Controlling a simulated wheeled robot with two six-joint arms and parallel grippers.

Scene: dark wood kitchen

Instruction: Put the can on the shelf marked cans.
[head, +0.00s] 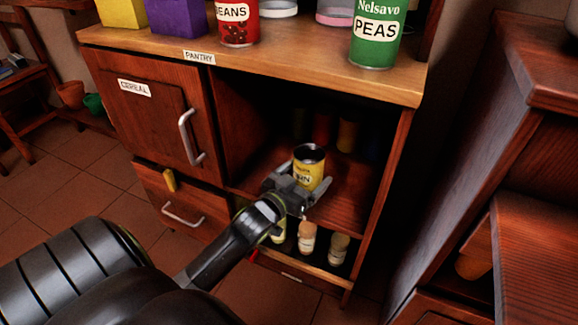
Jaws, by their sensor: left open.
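A yellow can (310,168) with a dark top and a partly hidden label, ending in what looks like "RN", stands upright on the middle shelf (345,205) of the open pantry compartment. My left gripper (306,178) is open, with its fingers on either side of the yellow can; I cannot tell whether they touch it. A red beans can (238,22) and a green peas can (376,36) stand on the pantry top. No label reading "cans" is legible. My right gripper is not in view.
Dim cans, one red (322,130) and one yellow (347,134), stand deeper in the compartment. Small jars (307,238) stand on the low shelf. A closed door marked CEREAL (150,115) is at left. A dark wood cabinet (530,130) stands at right.

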